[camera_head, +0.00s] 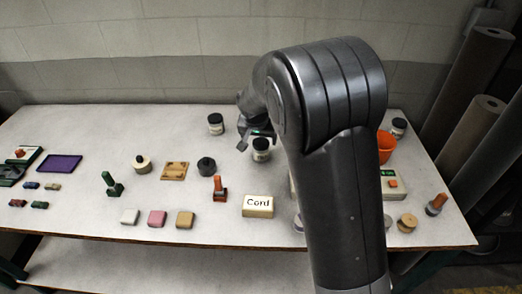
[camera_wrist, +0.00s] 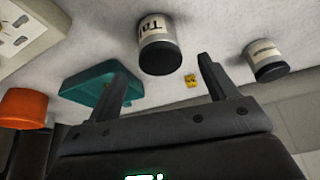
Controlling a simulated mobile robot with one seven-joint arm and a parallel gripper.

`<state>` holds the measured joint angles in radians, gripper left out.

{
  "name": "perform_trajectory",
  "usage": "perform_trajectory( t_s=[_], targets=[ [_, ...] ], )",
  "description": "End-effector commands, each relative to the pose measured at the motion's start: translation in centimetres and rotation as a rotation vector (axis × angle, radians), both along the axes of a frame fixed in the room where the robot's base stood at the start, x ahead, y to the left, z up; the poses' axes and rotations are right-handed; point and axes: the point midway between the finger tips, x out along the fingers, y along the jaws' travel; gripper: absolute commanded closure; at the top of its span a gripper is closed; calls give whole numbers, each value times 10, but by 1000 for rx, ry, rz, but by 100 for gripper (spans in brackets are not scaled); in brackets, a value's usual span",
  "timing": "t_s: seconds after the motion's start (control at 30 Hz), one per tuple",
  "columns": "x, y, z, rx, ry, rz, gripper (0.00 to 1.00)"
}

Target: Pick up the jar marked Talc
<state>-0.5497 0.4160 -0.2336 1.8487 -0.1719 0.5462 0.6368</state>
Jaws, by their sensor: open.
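In the wrist view a jar with a dark lid and a pale label reading "Tal", its end cut off, is the Talc jar (camera_wrist: 157,27). It stands on the table just beyond my gripper (camera_wrist: 165,68). The fingers are open, spread to either side of the jar's lid end in that view, with nothing held. In the head view my gripper (camera_head: 252,135) is low over the back of the table. A dark-lidded jar (camera_head: 261,155) directly by it appears to be the same one; its label is too small to read there. The arm hides part of the table.
A second dark-lidded jar (camera_wrist: 266,59) stands to the right in the wrist view. A teal tray (camera_wrist: 88,88), a small yellow object (camera_wrist: 191,80) and an orange cup (camera_wrist: 24,107) are also near. A box marked "Cord" (camera_head: 258,206) is at the table's front.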

Motion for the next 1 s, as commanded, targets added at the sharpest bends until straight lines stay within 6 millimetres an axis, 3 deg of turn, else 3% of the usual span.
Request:
perform_trajectory(
  t_s=[0.6, 0.9, 1.0],
  targets=[
    [26, -5, -61, -1, 0, 1, 22],
    [27, -5, -65, 0, -1, 1, 22],
    [27, -5, -65, 0, -1, 1, 30]
  ],
)
